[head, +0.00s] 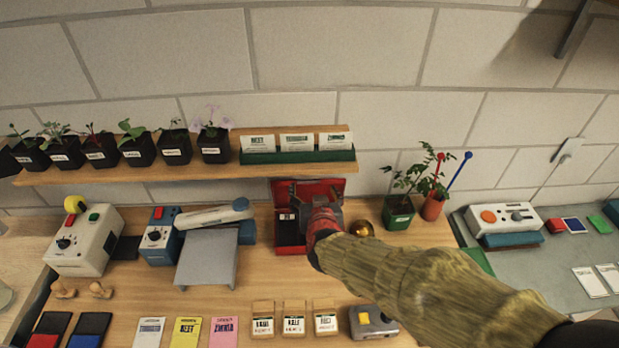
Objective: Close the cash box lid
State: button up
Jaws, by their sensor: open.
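My gripper (306,192) is over the box, in front of the lid, with the jaws open. My arm comes in from the lower right and hides the right part of the box. I cannot tell whether the fingers touch the lid.
A shelf (200,169) with seedling pots and cards runs just above the lid. A grey stand (207,258) is left of the box. A brass bell (362,229) and a green plant pot (398,218) stand to the right.

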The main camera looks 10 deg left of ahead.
aim_at(308, 182)
jog(key=shift+t, duration=0.3)
jog(key=x, duration=0.5)
jog(key=f+b+x, duration=0.1)
jog(key=x, duration=0.2)
jog(key=shift+a+f, duration=0.25)
jog(key=shift+a, duration=0.1)
jog(key=shift+c, duration=0.4)
jog(key=c, duration=1.5)
jog(key=shift+c, duration=0.6)
